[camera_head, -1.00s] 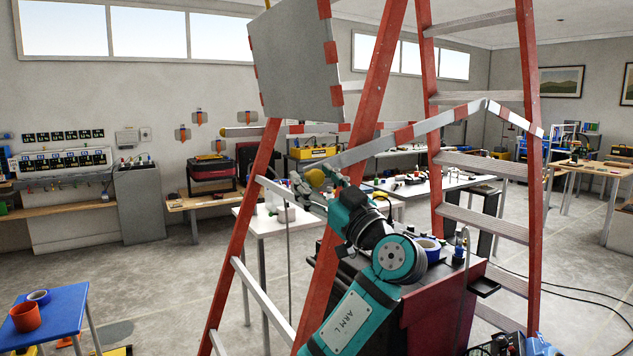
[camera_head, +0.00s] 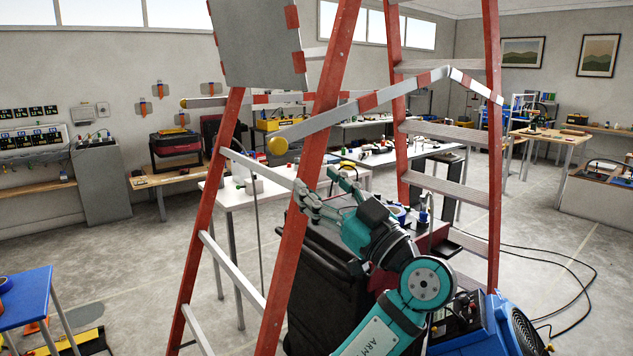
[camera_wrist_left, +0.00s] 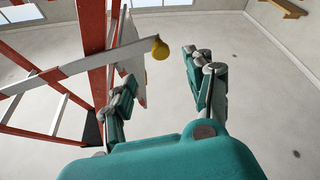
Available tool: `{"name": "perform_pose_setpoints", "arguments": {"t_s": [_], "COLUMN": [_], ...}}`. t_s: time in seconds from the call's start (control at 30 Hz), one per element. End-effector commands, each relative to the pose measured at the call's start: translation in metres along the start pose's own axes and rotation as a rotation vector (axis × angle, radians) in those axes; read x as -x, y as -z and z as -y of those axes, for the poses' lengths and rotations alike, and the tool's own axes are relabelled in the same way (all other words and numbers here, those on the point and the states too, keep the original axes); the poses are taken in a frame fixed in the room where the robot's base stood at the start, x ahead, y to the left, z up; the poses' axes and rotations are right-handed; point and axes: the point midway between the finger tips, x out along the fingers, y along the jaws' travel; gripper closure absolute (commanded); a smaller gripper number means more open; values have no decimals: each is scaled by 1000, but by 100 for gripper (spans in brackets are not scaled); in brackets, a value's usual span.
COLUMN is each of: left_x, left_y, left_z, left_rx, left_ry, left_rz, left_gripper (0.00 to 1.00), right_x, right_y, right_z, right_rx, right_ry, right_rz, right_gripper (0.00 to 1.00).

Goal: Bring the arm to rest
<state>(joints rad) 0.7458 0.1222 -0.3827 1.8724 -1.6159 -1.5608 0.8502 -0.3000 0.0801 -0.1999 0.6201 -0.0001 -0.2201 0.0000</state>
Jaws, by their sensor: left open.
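My left gripper (camera_head: 328,188) is open and empty in the head view. It is in front of the red stepladder (camera_head: 325,85), apart from the yellow knob (camera_head: 277,146) and to its lower right. The knob ends a grey bar with red bands (camera_head: 335,122). In the left wrist view my open fingers (camera_wrist_left: 163,82) stand wide apart with nothing between them, and the yellow knob (camera_wrist_left: 159,48) shows beyond them. My left arm is bent in front of the ladder. My right gripper is not in view.
A dark cart (camera_head: 325,270) stands behind the ladder's legs, close to my arm. A blue machine (camera_head: 515,325) sits at the lower right, with black cables (camera_head: 560,270) on the floor. A blue table (camera_head: 28,298) is at the lower left. Open floor (camera_head: 135,265) lies between.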

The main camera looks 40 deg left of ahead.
Motion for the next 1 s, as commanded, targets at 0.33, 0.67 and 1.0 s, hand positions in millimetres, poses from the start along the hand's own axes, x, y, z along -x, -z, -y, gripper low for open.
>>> {"name": "perform_pose_setpoints", "arguments": {"t_s": [0.33,0.67,1.0], "left_x": [0,24,136], "left_y": [0,-98,-284], "left_z": [0,10,100], "left_rx": [0,-205,-648], "left_ry": [0,-167,-621], "left_rz": [0,234,784], "left_gripper": [46,46,46], "right_x": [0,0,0], "right_y": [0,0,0], "right_z": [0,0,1], "right_rx": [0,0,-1], "right_ry": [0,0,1], "right_rz": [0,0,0], "right_gripper": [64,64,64]}}
